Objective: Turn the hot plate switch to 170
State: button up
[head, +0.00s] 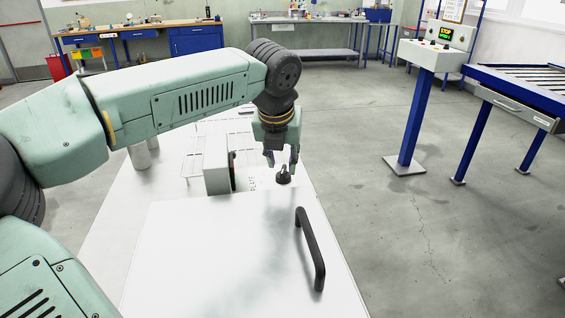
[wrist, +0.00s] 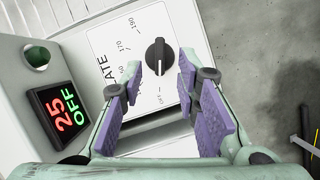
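The hot plate switch is a black rotary knob (wrist: 160,57) with a raised grip bar that lies roughly upright in the wrist view. It also shows in the head view (head: 284,178). My gripper (head: 281,161) points down just above the knob. In the wrist view my gripper (wrist: 160,78) has its purple-padded fingers apart, one each side of the knob, with clear gaps.
A display (wrist: 59,115) beside the panel reads 25 and OFF. A grey box (head: 217,164) stands left of the knob. A white cover with a black handle (head: 310,250) lies in front. A blue-legged control post (head: 415,110) stands off to the right.

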aim_at(283, 170)
jog(key=shift+x, duration=1.55)
jog(key=shift+r, duration=0.1)
grip_shut()
